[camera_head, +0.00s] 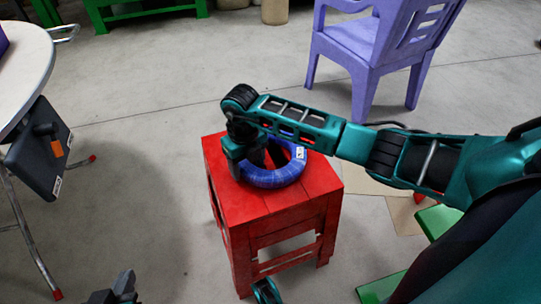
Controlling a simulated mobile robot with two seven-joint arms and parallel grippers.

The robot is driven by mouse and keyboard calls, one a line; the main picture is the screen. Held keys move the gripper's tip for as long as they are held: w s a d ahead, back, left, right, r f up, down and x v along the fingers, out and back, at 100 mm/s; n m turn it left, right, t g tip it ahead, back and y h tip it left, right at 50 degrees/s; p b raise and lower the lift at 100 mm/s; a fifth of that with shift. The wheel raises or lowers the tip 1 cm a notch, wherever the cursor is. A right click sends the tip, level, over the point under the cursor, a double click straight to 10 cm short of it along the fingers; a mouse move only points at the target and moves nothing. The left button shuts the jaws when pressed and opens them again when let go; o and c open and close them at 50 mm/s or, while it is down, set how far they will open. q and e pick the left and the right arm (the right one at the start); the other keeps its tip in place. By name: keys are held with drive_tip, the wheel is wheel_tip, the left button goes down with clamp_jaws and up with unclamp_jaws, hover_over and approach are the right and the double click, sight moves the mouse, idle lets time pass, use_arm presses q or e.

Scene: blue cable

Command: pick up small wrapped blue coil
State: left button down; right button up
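The wrapped blue coil (273,179) lies flat on top of a red stool (315,183), with a small white label on its right side. My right arm reaches in from the right above it. My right gripper (240,167) points down at the coil's left side and hides that part of the ring. Whether its fingers are open or closed on the coil is hidden. My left gripper (113,292) shows only in part at the bottom edge, left of the stool and away from the coil. Its opening cannot be made out.
A round white table (22,62) stands at the left, with a dark device (38,150) at its side. A purple chair (365,55) stands behind the stool. Green furniture (440,228) and flat cardboard (402,212) are at the right.

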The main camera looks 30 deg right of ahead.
clamp_jaws()
idle(0.4)
drive_tip(key=shift+r, duration=0.2)
